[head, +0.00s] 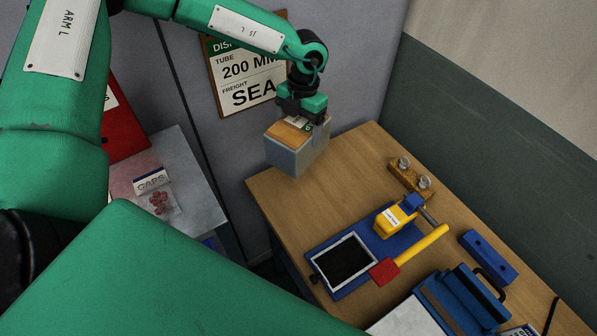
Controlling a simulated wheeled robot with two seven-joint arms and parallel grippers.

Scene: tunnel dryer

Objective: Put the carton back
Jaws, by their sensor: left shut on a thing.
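My left gripper (308,112) comes down from the top of the picture and is shut on the carton (284,155). The carton is a box with grey sides and a brown top with a small label on it. It is upright at the back left corner of the wooden table (350,195). I cannot tell whether its base touches the table top or hangs just above it. The fingers partly hide its top and right side. My right gripper is not in view.
A blue-based device with a yellow handle (422,246) stands on the table. Near it are a wooden block with metal knobs (408,177), a blue block (488,256) and a blue machine (462,300). A sign (245,75) hangs behind. A bag (157,198) lies on a grey surface at left.

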